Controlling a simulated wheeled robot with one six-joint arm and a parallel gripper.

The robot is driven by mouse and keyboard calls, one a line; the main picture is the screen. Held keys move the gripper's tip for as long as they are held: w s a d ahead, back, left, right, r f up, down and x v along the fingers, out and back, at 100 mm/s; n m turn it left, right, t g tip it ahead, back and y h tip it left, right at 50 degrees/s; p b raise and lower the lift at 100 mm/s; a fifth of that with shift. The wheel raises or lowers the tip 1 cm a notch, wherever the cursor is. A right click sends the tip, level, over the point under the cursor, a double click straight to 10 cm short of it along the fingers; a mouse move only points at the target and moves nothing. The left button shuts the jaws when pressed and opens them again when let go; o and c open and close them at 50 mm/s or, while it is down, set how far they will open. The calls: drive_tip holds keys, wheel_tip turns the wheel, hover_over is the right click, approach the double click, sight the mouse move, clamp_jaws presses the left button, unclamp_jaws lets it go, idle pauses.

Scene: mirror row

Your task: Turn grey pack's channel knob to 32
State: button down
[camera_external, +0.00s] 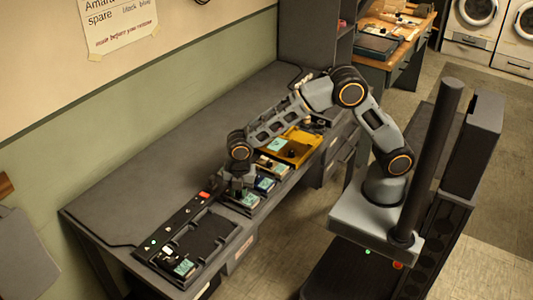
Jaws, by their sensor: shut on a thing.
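A grey pack (247,200) with a pale teal display lies in the row along the desk's front edge, directly below my gripper (240,188). My gripper points down at it and is shut on its knob, which the fingers and wrist mostly hide. The channel number on the display is too small to read.
A yellow tray (310,146) stands right of the packs. A dark tray (215,232) holds another small pack with a teal display (184,267) at the front left. A black strip (178,223) with small lights runs behind it. The desk (160,180) is clear toward the wall.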

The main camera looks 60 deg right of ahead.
drive_tip(key=shift+m, duration=0.3)
idle(0.4)
drive_tip(key=c, duration=0.9)
unclamp_jaws()
drive_tip(key=shift+c, duration=0.2)
wheel_tip(320, 180, up, 14)
drive_tip(key=shift+s+d+f, duration=0.15)
drive_tip(key=shift+s+d, duration=0.05)
drive_tip(key=shift+s, duration=0.2)
